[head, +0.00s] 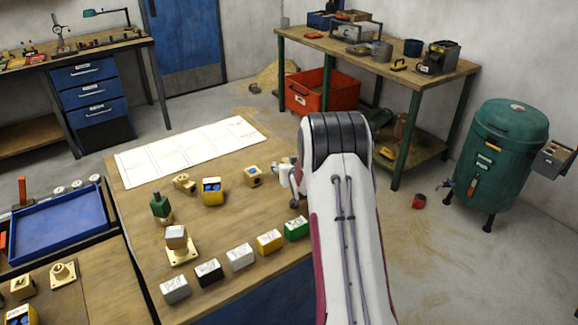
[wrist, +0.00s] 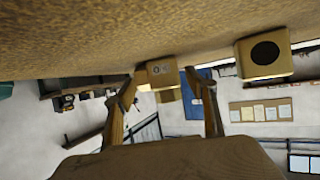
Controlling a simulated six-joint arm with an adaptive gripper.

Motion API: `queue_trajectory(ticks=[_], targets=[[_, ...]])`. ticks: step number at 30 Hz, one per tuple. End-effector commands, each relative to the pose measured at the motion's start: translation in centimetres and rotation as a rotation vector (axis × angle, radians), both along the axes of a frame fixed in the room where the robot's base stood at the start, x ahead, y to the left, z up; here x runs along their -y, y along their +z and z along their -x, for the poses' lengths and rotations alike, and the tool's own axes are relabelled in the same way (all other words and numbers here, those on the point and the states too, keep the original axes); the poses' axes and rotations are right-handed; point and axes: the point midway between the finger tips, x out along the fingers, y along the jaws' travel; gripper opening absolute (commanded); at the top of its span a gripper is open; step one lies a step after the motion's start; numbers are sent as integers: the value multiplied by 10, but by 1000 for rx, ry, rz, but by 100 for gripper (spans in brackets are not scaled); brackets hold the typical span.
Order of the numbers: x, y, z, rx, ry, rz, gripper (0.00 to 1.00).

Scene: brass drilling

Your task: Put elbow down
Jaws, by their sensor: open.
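A small brass block with a dark round mark (head: 254,176) sits on the wooden table, just left of my gripper (head: 290,178); it may be the elbow, but I cannot be sure. Another brass, bent-looking fitting (head: 184,183) lies farther left. In the wrist view, which looks upside down, my gripper (wrist: 163,100) is open, with its two fingers apart. A brass-coloured block with small round marks (wrist: 157,72) shows between the fingertips; I cannot tell whether they touch it. A second block with a black round face (wrist: 264,55) stands to the right. My arm hides most of the gripper in the head view.
A white marked sheet (head: 190,150) lies at the table's back. A brass block with blue ports (head: 213,190), a green-topped fitting (head: 160,205) and a flanged post (head: 178,245) stand nearby. Several labelled blocks (head: 240,257) line the front. A blue tray (head: 58,222) is left.

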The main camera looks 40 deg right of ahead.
Motion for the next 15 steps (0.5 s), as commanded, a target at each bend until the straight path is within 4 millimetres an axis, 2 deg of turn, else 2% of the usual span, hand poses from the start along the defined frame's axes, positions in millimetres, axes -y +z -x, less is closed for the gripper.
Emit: queue_trajectory(ticks=[7, 15], targets=[[0, 4, 0, 0, 0, 0, 56], [-6, 10, 13, 0, 0, 0, 56]])
